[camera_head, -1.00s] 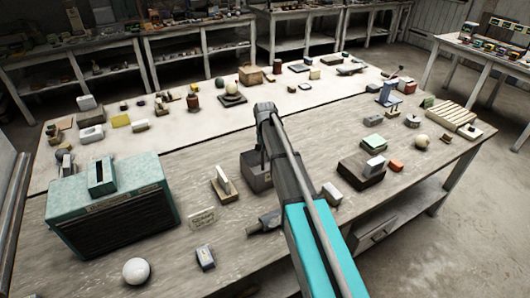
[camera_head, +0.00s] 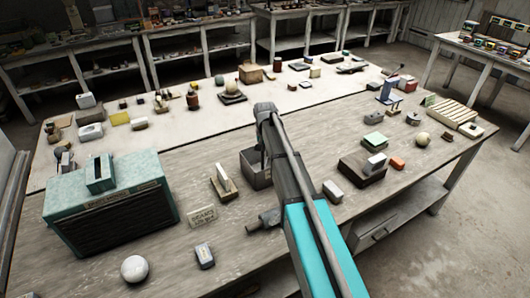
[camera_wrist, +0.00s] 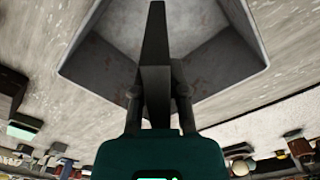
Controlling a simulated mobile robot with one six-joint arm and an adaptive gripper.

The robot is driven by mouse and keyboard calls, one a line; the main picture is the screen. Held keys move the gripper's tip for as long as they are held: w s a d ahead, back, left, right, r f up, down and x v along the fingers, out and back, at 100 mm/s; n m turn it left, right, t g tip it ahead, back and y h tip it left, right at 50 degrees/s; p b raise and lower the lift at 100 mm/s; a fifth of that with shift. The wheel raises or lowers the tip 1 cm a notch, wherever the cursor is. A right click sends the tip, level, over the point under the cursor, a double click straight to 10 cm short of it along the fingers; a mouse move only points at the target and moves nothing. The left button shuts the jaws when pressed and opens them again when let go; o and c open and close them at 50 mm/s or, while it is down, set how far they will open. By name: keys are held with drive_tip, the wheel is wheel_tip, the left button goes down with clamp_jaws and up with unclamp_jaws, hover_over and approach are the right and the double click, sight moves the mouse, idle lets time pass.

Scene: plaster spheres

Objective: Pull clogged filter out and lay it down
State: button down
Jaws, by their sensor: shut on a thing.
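My gripper (camera_wrist: 158,97) is shut on a thin dark slab, apparently the clogged filter (camera_wrist: 154,55), seen nearly edge-on between the two fingers in the wrist view. The slab is over an open grey bin (camera_wrist: 95,62); I cannot tell whether its far end touches the bin's floor. The bin also shows in the head view (camera_head: 262,180), partly behind my arm, which hides the gripper and the slab there. The teal filter housing (camera_head: 75,205), with a slotted block on top and a dark grille, stands at the left of the table.
Many small objects line the back.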

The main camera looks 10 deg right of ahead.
drive_tip(key=shift+f+b, duration=3.15)
drive_tip(key=shift+f, duration=0.05)
idle(1.3)
drive_tip(key=c, duration=0.6)
unclamp_jaws()
drive_tip(key=shift+r, duration=0.2)
drive_tip(key=shift+r+p, duration=1.85)
drive_tip(key=shift+p, duration=0.2)
